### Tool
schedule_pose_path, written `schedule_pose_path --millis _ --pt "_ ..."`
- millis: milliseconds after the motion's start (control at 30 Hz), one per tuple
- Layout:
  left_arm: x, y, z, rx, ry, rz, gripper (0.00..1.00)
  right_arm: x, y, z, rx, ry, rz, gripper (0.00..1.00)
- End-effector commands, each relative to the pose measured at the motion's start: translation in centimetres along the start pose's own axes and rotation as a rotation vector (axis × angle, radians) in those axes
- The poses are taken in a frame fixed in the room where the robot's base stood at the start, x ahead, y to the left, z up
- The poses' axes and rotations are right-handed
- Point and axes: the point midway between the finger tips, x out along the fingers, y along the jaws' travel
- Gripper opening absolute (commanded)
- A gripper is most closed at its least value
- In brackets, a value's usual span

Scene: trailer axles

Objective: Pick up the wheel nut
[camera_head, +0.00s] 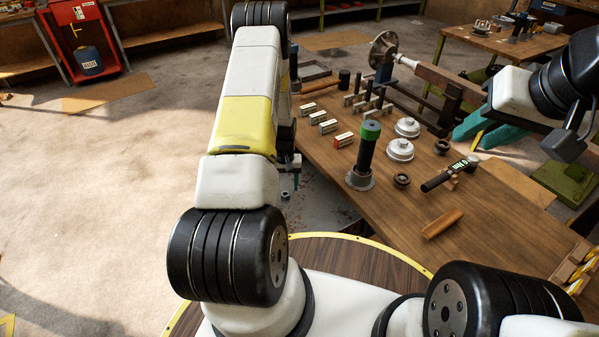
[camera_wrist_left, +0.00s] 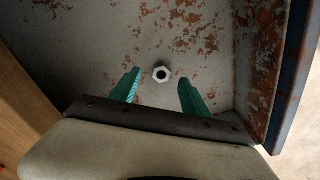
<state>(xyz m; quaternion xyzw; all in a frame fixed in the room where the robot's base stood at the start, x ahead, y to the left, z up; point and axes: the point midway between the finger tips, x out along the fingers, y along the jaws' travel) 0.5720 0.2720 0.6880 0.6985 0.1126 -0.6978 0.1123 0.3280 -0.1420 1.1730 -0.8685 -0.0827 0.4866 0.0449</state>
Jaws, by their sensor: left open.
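The wheel nut (camera_wrist_left: 161,73) is a small pale hex nut with a dark hole. It lies on a grey, rust-stained metal surface (camera_wrist_left: 100,30). My left gripper (camera_wrist_left: 158,80) is open, its teal fingers on either side of the nut in the left wrist view; I see no contact. In the head view the left gripper (camera_head: 295,175) is mostly hidden behind my arm, beside the table's left edge, with a small nut-like piece (camera_head: 285,195) below it. My right gripper (camera_head: 482,130) shows teal fingers spread apart over the table's far right side, with nothing visible between them.
The wooden table (camera_head: 400,260) holds a green-topped dark cylinder (camera_head: 367,145), metal hubs (camera_head: 400,150), dark rings (camera_head: 402,180), a digital tool (camera_head: 450,175) and several small boxes. An axle with a flange (camera_head: 383,48) stands behind. In the wrist view a rusty wall (camera_wrist_left: 265,60) rises right of the nut.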

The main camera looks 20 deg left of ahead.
Motion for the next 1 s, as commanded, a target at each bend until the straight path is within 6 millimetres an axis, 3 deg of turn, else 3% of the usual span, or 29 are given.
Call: schedule_pose_path --millis 300,567,833,1000 --pt "4.2 -0.4 -0.2 0.001 -0.001 0.000 0.55 0.0 0.0 0.0 0.000 0.000 0.000 0.34" --pt "4.5 -0.3 -0.2 0.001 -0.001 0.000 0.55 0.0 0.0 0.0 0.000 0.000 0.000 0.34" --pt "4.4 -0.3 -0.2 0.001 -0.001 0.000 0.04 0.0 0.0 0.0 0.000 0.000 0.000 0.34" --pt "4.4 -0.3 -0.2 0.001 -0.001 0.000 0.00 0.0 0.0 0.0 0.000 0.000 0.000 0.34"
